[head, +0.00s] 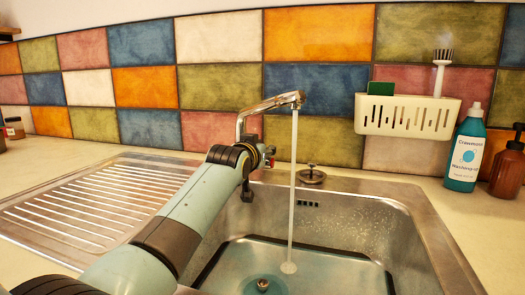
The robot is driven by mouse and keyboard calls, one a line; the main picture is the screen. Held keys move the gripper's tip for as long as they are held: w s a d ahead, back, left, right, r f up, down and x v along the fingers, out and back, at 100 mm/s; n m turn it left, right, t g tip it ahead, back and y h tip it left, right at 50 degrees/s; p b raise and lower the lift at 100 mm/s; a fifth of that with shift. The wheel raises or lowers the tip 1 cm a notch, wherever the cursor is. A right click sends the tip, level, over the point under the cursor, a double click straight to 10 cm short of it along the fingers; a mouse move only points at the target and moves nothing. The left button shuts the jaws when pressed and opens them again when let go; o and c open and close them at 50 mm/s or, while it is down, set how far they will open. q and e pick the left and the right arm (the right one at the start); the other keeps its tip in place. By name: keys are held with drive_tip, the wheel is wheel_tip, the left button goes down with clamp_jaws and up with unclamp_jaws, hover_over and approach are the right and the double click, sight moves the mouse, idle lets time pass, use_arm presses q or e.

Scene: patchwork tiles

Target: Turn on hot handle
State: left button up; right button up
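The chrome faucet (268,104) stands behind the sink, and a stream of water (293,190) runs from its spout into the basin. My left arm reaches in from the lower left, and its gripper (262,158) is at the faucet's base. My wrist hides most of the fingers and the lower faucet, so I cannot tell if they are open or touching it. A small red spot shows beside the gripper; it may be the hot handle's mark, but the handle itself is not clear. My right gripper is out of view.
The steel sink (415,235) holds shallow water. A round metal piece with a knob (312,175) sits on its back rim. A ribbed drainboard (95,210) lies left. A white rack (405,115) hangs on the tiles. A teal bottle (465,155) and brown dispenser (507,170) stand right.

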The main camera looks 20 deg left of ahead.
use_arm(q)
drive_tip(key=o, duration=0.4)
drive_tip(key=shift+o, duration=0.2)
drive_tip(key=s+r, duration=0.1)
drive_tip(key=s, duration=1.1)
drive_tip(key=shift+r, duration=0.35)
